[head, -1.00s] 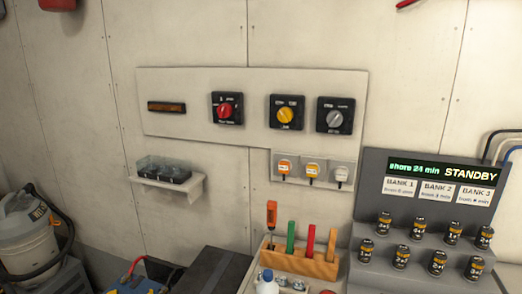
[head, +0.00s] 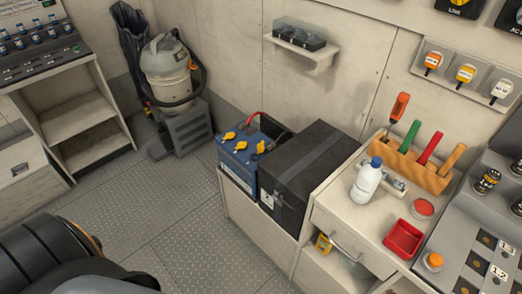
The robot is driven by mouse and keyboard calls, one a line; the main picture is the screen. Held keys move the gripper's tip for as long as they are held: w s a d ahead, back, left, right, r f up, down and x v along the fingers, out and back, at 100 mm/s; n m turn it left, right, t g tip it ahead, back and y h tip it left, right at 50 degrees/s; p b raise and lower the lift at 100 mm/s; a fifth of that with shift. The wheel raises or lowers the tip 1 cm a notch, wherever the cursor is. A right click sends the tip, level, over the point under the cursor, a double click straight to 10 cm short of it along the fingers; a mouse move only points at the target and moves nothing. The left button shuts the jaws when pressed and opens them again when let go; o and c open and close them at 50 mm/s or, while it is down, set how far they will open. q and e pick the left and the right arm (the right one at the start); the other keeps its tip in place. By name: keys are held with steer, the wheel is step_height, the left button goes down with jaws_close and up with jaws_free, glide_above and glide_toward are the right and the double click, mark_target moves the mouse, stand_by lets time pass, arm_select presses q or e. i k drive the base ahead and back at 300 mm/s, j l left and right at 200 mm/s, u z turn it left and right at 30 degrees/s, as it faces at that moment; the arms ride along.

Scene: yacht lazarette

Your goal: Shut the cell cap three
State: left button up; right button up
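A blue battery (head: 238,166) sits in a low bay at the middle of the head view, left of a black box. Yellow cell caps show on its top: one at the left (head: 229,135), one in the middle (head: 241,145) and one at the right (head: 260,146). They look raised or tilted, but they are too small to tell which is open. No readable number shows which is cell cap three. A red cable runs at the battery's back. Neither of my grippers is in view.
The black box (head: 310,170) stands against the battery's right side. A worktop right of it holds a white bottle (head: 366,180), a red tray (head: 403,239) and a tool rack (head: 413,165). A vacuum (head: 168,68) stands behind left. The floor (head: 180,205) before the battery is clear.

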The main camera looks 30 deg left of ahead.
mark_target(260, 147)
steer(key=i+j+z, duration=0.1)
steer(key=j, duration=0.3)
steer(key=i+j, duration=0.2)
steer(key=j, duration=0.15)
steer(key=i+j+z, duration=0.15)
steer(key=j, duration=0.25)
steer(key=i+j+z, duration=0.1)
steer(key=j, duration=0.3)
steer(key=i+j, duration=0.15)
steer(key=j, duration=0.25)
steer(key=z, duration=0.05)
